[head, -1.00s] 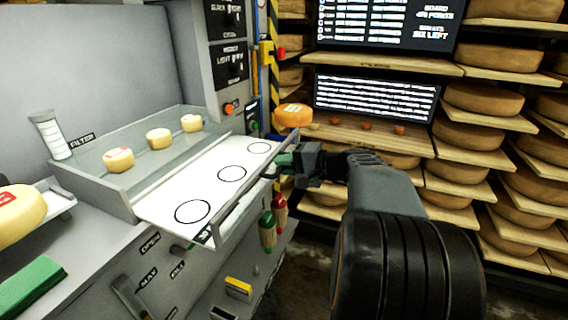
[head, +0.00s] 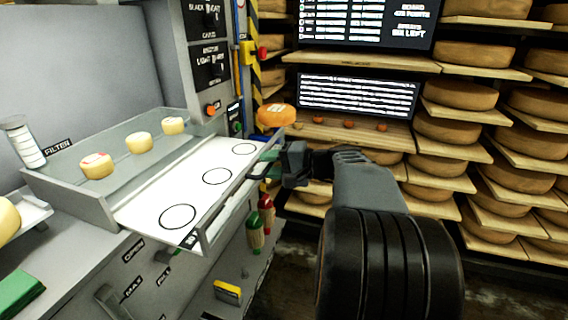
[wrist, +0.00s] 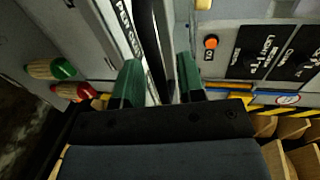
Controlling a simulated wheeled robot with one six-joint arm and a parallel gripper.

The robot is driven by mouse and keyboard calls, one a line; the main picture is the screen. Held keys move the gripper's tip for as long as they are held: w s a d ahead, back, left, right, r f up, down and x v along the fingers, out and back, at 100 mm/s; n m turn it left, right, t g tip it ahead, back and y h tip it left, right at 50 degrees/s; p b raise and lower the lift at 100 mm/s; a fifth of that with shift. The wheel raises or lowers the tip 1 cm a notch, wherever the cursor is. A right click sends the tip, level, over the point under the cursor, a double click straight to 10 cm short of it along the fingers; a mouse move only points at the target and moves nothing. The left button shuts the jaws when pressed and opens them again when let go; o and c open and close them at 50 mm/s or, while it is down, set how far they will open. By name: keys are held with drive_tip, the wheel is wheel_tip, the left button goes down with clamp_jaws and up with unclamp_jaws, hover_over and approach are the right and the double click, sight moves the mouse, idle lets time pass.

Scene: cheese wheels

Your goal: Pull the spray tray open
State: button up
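The spray tray (head: 196,196) is a white drawer with three black circles, standing out from the grey machine in the head view. No cheese sits on its circles. My gripper (head: 270,160) is at the tray's outer edge, at the far right end. The exact contact is partly hidden.
Three small cheeses (head: 139,143) sit in the trough behind the tray. An orange cheese (head: 276,115) stands beyond my gripper. Shelves of cheese wheels (head: 470,97) fill the right. Some floor shows at lower right.

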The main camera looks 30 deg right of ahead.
drive_tip(key=v, duration=1.3)
drive_tip(key=shift+s+d, duration=0.15)
drive_tip(key=shift+s, duration=0.05)
drive_tip(key=s+a+f+m+g+h+p, duration=0.1)
drive_tip(key=a+f+g+h+p, duration=0.15)
drive_tip(key=f+g, duration=0.2)
drive_tip(key=s+a+f+g+h+p, duration=0.1)
drive_tip(key=a+f+g+h+p, duration=0.1)
drive_tip(key=f+g+h, duration=0.3)
drive_tip(key=a+r+n+h+p, duration=0.1)
drive_tip(key=a+r+n+p, duration=0.2)
drive_tip(key=a+n+p, duration=0.2)
drive_tip(key=s+a+r+n+h+p, duration=0.1)
drive_tip(key=a+n+p, duration=0.3)
drive_tip(key=a, duration=0.7)
drive_tip(key=r+n+t, duration=0.1)
drive_tip(key=n, duration=0.1)
drive_tip(key=shift+s+r+n+p, duration=0.15)
drive_tip(key=shift+r+n+p, duration=0.15)
drive_tip(key=shift+r+p, duration=0.05)
